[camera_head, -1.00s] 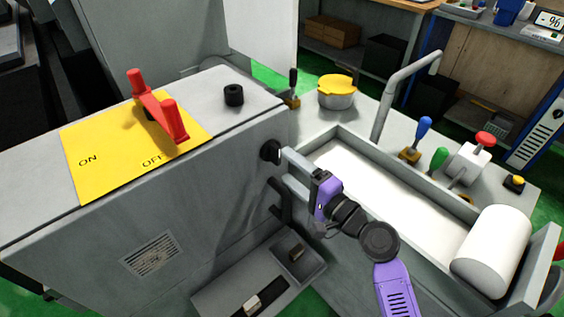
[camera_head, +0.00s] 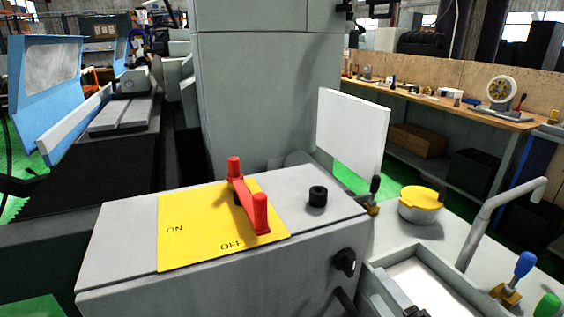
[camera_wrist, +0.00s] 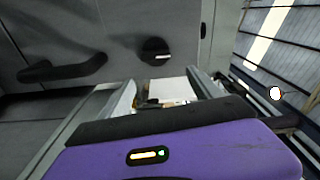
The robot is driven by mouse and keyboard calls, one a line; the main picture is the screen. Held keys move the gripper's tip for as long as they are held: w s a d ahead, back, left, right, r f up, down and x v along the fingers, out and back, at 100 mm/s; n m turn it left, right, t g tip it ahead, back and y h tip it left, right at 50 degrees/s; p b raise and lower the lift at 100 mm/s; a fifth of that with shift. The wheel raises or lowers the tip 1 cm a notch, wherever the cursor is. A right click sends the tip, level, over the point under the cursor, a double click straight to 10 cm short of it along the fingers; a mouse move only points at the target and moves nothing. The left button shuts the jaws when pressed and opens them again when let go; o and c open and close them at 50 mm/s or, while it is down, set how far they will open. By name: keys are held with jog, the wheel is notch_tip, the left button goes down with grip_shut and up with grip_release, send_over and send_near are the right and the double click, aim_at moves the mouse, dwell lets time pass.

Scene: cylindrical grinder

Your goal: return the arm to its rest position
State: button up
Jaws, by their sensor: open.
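My gripper (camera_wrist: 160,82) shows in the wrist view, with its purple body along the bottom and its two grey fingers spread apart. It is open, and I see nothing held between the fingers. Beyond the fingers are a black round knob (camera_wrist: 155,50) and a black handle (camera_wrist: 66,68) on a grey machine face. In the head view only a small part of my gripper shows at the bottom edge, near the tray. The rest of my arm is out of that view.
The grey machine housing carries a yellow ON/OFF plate (camera_head: 185,240) with a red switch handle (camera_head: 248,198). Its front black knob (camera_head: 345,262) is near the tray (camera_head: 375,285). A yellow-lidded pot (camera_head: 420,205), bent pipe (camera_head: 490,215) and blue-topped lever (camera_head: 524,265) stand right.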

jog(key=s+d+f+n+h, duration=0.1)
jog(key=s+n+h, duration=0.2)
jog(key=s, duration=0.3)
jog(key=s+d+n+h, duration=0.2)
jog(key=s+n+h, duration=0.1)
jog(key=s, duration=0.4)
jog(key=s+a+n+g+p, duration=0.1)
jog(key=s+a+n, duration=0.2)
jog(key=s, duration=0.9)
jog(key=s+a+n+g+y+p, duration=0.1)
jog(key=s+a+n, duration=0.2)
jog(key=s, duration=0.8)
jog(key=shift+s+a+r+n+g+y, duration=0.3)
jog(key=shift+s+a+n+g, duration=0.1)
jog(key=shift+n, duration=0.5)
